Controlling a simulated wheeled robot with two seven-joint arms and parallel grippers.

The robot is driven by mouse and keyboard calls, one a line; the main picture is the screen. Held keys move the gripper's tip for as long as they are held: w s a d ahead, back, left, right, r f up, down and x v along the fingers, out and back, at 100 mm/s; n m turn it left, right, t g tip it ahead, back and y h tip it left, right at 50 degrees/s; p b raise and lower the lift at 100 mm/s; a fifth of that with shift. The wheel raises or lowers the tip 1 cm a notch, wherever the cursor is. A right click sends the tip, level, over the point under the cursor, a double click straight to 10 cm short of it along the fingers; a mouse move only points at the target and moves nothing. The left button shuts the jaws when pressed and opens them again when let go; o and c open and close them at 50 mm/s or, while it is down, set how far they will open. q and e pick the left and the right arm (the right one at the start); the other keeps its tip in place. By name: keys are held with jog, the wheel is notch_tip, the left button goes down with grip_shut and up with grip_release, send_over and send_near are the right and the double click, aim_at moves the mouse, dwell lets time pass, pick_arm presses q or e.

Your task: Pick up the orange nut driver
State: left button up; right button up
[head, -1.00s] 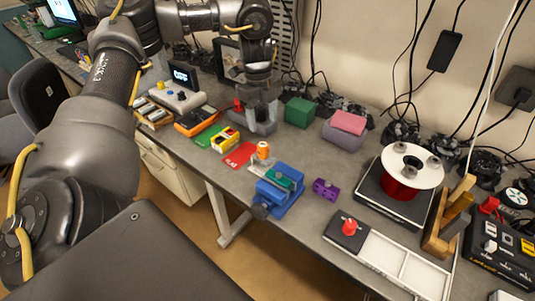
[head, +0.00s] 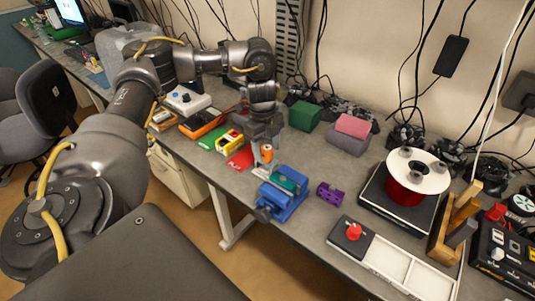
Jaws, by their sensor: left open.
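The orange nut driver (head: 267,151) shows as a short upright orange handle near the front edge of the bench, just behind the blue vise (head: 285,202). My left gripper (head: 266,156) points down over it, open, with its fingers around or just beside the orange handle. I cannot tell whether a finger touches it. The lower part of the driver and its stand are partly hidden by the fingers and the vise. My right gripper is not in view.
The blue vise holds a green piece close in front of the driver. A purple block (head: 330,194) lies to its right. A red card (head: 240,159) and a yellow box (head: 230,140) are to the left. Green (head: 304,115) and pink (head: 353,126) blocks stand behind.

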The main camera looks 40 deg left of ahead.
pick_arm(q)
jog(key=shift+d+f, duration=0.1)
jog(key=shift+f, duration=0.5)
jog(key=c, duration=1.1)
jog(key=shift+r, duration=0.1)
